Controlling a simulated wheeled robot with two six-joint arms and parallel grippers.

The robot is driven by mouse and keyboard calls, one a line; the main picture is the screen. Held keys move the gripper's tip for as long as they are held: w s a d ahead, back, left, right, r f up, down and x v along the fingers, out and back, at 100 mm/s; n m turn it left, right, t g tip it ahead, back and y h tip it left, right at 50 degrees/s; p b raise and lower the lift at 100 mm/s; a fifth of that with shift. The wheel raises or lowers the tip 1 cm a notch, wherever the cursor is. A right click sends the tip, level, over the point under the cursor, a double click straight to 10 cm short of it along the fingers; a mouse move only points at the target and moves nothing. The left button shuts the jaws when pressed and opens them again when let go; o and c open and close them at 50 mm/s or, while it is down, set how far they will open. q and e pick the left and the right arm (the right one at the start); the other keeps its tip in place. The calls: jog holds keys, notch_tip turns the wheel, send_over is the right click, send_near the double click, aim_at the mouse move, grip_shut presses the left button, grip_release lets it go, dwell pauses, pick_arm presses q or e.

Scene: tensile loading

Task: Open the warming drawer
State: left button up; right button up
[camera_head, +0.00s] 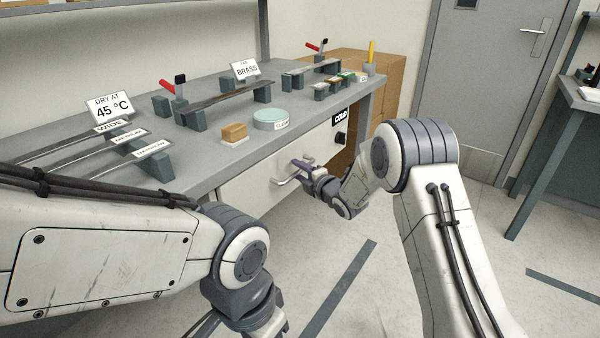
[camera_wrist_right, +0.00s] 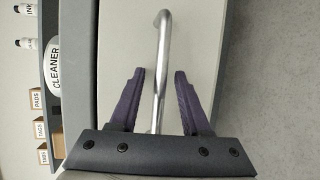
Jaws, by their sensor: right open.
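The warming drawer (camera_head: 260,195) is a pale front panel under the grey bench, and it looks shut. A metal bar handle (camera_head: 283,182) stands out from it; in the right wrist view the handle (camera_wrist_right: 159,70) runs between the two fingers. My right gripper (camera_head: 300,165) is at the handle in the head view. In the right wrist view its purple fingers (camera_wrist_right: 158,80) are open, one on each side of the bar, with gaps showing. My left arm comes in from the left; its gripper is low at the bottom edge, mostly cut off, and its fingertips are not shown.
A "COLD" label (camera_head: 341,117) and a dark knob (camera_head: 340,138) are right of the drawer. The bench top (camera_head: 215,165) holds racks, signs, a round pale-green dish (camera_head: 270,116) and a tan block (camera_head: 234,131). Floor in front is clear; a door (camera_head: 470,80) is behind.

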grip_shut()
dwell(1.5)
